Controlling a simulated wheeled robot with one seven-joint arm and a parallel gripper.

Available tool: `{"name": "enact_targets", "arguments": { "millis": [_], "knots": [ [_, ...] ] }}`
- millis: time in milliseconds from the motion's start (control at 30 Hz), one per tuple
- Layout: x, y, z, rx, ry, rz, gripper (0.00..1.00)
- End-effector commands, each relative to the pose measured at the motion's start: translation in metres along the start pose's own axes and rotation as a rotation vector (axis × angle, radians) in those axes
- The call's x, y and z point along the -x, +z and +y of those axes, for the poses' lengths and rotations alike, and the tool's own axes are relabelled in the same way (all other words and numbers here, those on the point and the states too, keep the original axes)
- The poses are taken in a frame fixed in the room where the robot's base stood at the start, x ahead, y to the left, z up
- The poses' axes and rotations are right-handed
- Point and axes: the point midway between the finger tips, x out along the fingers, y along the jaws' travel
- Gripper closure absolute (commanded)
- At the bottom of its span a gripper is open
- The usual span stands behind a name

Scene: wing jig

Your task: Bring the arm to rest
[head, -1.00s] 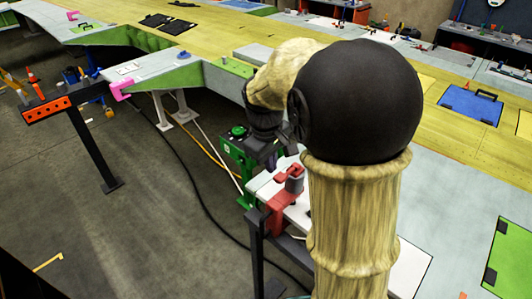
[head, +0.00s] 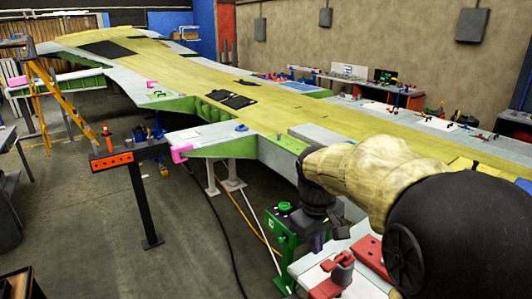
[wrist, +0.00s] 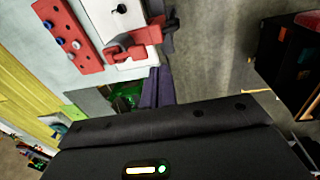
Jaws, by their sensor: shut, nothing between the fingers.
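My arm reaches in from the lower right of the head view, with a black joint and a beige sleeved link. My gripper (head: 317,240) hangs from its dark wrist, fingers pointing down, between a green stand (head: 287,240) and a red clamp (head: 335,272). In the wrist view my gripper (wrist: 159,88) shows two dark purple fingers side by side, shut and empty. The red clamp (wrist: 132,45) is just beyond the fingertips there, and green parts (wrist: 125,97) show beside them. I cannot tell the exact gap to either.
A long yellow-and-grey wing panel (head: 260,115) runs across the head view. An orange-faced bracket on a black post (head: 145,215) and a yellow ladder (head: 50,95) stand left. A red block (wrist: 67,38) is by the clamp. Floor (head: 90,215) at left is mostly open.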

Motion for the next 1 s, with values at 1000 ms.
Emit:
{"name": "enact_targets", "arguments": {
  "millis": [1000],
  "knots": [
    [-0.162, 0.101, -0.068, -0.518, -0.061, 0.167, 1.00]
  ]
}}
